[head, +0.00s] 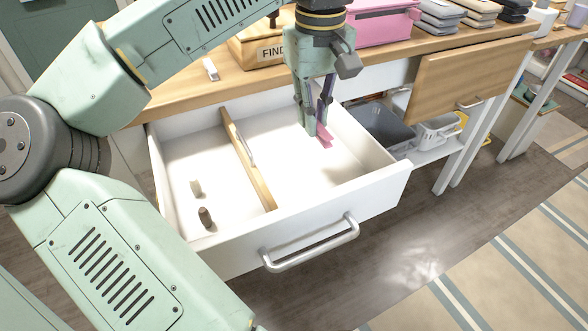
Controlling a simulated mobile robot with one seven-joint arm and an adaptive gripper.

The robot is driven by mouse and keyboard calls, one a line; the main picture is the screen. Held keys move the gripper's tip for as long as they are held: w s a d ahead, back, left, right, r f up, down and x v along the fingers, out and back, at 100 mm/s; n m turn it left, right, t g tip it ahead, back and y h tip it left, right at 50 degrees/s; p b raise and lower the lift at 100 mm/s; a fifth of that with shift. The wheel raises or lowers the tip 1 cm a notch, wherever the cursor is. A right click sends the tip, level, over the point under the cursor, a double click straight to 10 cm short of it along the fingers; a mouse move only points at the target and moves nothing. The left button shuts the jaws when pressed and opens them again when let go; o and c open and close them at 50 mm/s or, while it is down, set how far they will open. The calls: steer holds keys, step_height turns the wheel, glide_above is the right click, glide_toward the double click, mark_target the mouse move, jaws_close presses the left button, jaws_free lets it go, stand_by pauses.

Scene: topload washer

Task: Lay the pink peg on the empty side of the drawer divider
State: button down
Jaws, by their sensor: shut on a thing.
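The open white drawer (290,222) is split by a wooden divider (262,187) running front to back. My gripper (320,133) points down over the right compartment (290,165), towards its back right. It is shut on the pink peg (325,140), which shows at the fingertips. I cannot tell whether the peg touches the drawer floor. A cream peg (196,187) and a dark brown peg (205,217) are in the left compartment. Apart from the held peg, the right compartment's visible floor is bare.
The drawer has a grey bar handle (310,245) at its front. The wooden worktop (215,90) behind holds a white clip-like object (211,69), a wooden sign box (262,50), a pink box (380,22) and folded stacks. Grey bins (383,127) stand on a shelf to the right.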

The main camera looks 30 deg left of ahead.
mark_target(312, 171)
step_height(312, 171, down, 10)
steer(key=shift+r, duration=0.1)
stand_by(0.4)
steer(key=shift+f, duration=0.25)
steer(key=c, duration=1.7)
jaws_free()
steer(key=shift+o, duration=0.2)
step_height(312, 171, up, 12)
steer(key=shift+r, duration=0.25)
